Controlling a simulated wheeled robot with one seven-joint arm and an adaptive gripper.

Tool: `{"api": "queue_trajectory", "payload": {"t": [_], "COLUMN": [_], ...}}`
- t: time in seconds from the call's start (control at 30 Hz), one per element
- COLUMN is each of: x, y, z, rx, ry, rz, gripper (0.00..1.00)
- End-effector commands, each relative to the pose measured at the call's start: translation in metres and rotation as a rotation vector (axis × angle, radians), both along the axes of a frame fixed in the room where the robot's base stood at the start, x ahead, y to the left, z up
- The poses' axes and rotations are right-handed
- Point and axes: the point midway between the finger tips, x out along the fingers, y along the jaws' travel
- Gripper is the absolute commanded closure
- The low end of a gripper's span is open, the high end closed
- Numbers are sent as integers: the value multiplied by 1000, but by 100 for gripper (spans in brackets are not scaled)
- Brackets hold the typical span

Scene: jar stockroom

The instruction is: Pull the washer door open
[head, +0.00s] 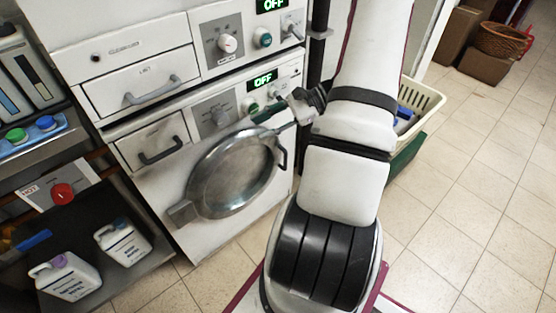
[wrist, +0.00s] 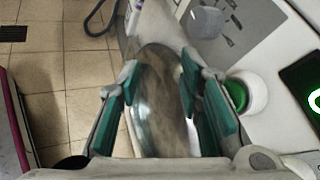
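The washer (head: 215,235) is white, with a round steel door (head: 232,172) on its front. The hinge (head: 183,213) is at the door's lower left, and a dark loop handle (head: 282,157) is at its right edge. The door looks shut or nearly so; I cannot tell exactly. My gripper (head: 270,115) is at the door's upper right, just below the control panel. In the wrist view my gripper (wrist: 158,78) has its teal fingers apart, with the steel door (wrist: 155,110) showing between and beyond them. Nothing is held. The handle is not clear in the wrist view.
A second machine's panel and drawer (head: 140,90) are above. A black shelf (head: 110,275) with white jugs (head: 125,243) stands at the left. A cream basket (head: 425,100) stands behind my arm at the right. Tiled floor (head: 470,200) is open at the right.

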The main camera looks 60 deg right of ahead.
Motion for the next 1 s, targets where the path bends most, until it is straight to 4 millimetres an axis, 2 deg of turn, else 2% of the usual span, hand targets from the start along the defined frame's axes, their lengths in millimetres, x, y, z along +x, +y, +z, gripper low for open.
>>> {"api": "queue_trajectory", "payload": {"t": [0.03,0.17,0.3,0.4,0.5,0.6,0.77,0.87,1.0], "x": [-7,-27,-56,-78,-97,-110,-115,-106,-83], "y": [-17,-57,-93,-111,-123,-129,-133,-134,-134], "z": [-33,-95,-162,-204,-236,-257,-269,-269,-269], "rx": [62,201,337,416,474,510,532,532,531], "ry": [-10,-56,-116,-160,-199,-224,-242,-243,-243], "rz": [-87,-306,-541,-687,-800,-877,-925,-926,-922], "gripper": [67,67,67,67,67,67,67,67,67]}}
